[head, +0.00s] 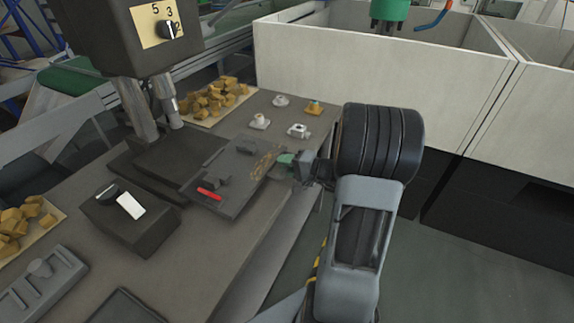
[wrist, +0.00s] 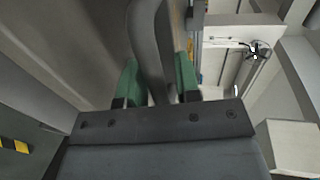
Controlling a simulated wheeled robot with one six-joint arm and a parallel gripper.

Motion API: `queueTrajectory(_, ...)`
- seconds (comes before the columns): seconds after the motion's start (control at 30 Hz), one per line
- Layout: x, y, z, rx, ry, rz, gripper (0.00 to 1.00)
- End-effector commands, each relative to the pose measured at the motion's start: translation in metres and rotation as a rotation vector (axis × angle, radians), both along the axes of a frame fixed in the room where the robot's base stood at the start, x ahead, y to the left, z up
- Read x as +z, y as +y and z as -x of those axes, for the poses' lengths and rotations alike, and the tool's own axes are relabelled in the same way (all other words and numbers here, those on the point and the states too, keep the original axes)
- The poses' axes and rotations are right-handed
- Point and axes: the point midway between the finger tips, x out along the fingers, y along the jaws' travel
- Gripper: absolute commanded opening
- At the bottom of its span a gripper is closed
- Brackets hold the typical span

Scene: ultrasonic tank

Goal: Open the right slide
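A flat dark plate (head: 226,190) lies on the table under the drilling-head-like machine, with a red handle (head: 209,194) and a small dark clamp on it. I cannot clearly pick out the right slide. My gripper (head: 287,160) is at the plate's right edge, with green fingertips pointing left. In the wrist view the green fingers (wrist: 158,85) stand apart on both sides of a dark grey curved bar (wrist: 152,40), which may be a handle. The bar runs between them; whether both fingers press on it is unclear. My arm hides part of the table's right edge.
Several small light fittings (head: 259,121) sit behind my gripper. Yellow blocks lie on a tray (head: 186,119) at the back. A dark switch box (head: 131,224) stands at front left. Large pale tanks (head: 375,75) stand behind my arm.

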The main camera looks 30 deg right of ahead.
Motion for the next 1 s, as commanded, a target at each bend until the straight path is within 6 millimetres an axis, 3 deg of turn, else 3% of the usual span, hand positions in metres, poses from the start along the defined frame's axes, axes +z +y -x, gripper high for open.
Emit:
queueTrajectory(0.1, 0.0, -0.001, 0.0, -0.003, 0.0, 0.001, 0.41)
queueTrajectory(0.47, 0.002, -0.008, 0.008, -0.008, -0.002, 0.002, 0.41)
queueTrajectory(1.0, 0.023, -0.062, 0.091, -0.008, -0.001, 0.001, 0.41)
